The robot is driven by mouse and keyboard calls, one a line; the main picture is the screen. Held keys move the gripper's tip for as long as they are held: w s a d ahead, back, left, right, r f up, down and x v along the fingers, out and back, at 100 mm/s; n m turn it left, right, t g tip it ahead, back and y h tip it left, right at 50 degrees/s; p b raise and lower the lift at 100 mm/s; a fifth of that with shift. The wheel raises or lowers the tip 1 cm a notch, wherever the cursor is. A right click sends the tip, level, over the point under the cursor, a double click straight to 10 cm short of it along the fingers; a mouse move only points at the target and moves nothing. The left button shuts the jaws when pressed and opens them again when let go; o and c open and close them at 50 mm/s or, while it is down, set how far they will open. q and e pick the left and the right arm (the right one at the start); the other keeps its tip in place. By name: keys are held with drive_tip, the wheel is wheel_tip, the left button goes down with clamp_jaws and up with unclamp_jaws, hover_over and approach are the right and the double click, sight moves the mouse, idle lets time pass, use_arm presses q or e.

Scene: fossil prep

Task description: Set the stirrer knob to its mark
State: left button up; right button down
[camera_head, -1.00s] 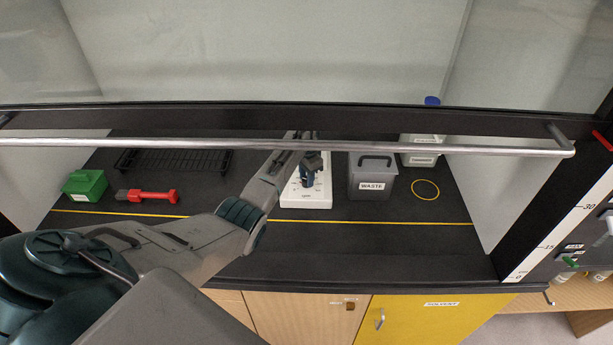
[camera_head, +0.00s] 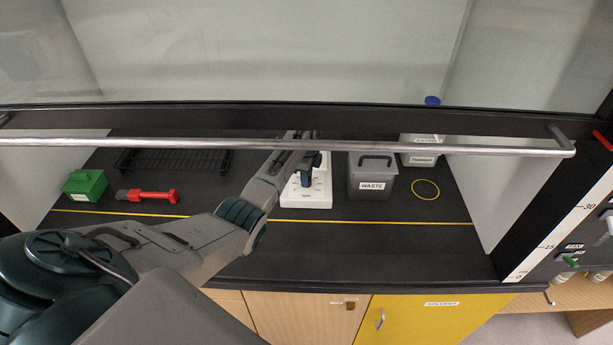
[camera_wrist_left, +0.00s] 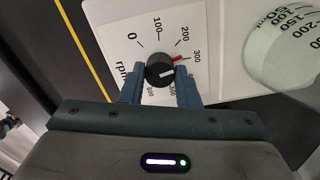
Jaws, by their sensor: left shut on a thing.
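The stirrer (camera_head: 318,199) is a white box inside the hood. In the left wrist view its white panel (camera_wrist_left: 112,12) shows a dial with printed numbers. The black knob (camera_wrist_left: 153,64) has a white pointer line and sits between the two fingers of my left gripper (camera_wrist_left: 160,80), which is shut on it. A short red mark (camera_wrist_left: 180,59) lies by the 300. The white line points right, a little below the red mark. In the head view my left gripper (camera_head: 306,178) is over the stirrer and hides the knob. My right gripper is not in view.
A glass beaker (camera_wrist_left: 285,50) stands close by the dial. A grey waste bin (camera_head: 371,182) is right of the stirrer. A green box (camera_head: 84,186), a red-handled brush (camera_head: 150,196) and a black rack (camera_head: 175,160) are to the left. The sash bar (camera_head: 450,149) crosses above my arm.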

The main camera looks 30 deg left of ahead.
use_arm(q)
drive_tip(key=m, duration=0.5)
drive_tip(key=shift+m, duration=2.4)
drive_tip(key=o, duration=1)
drive_tip(key=shift+r, duration=0.1)
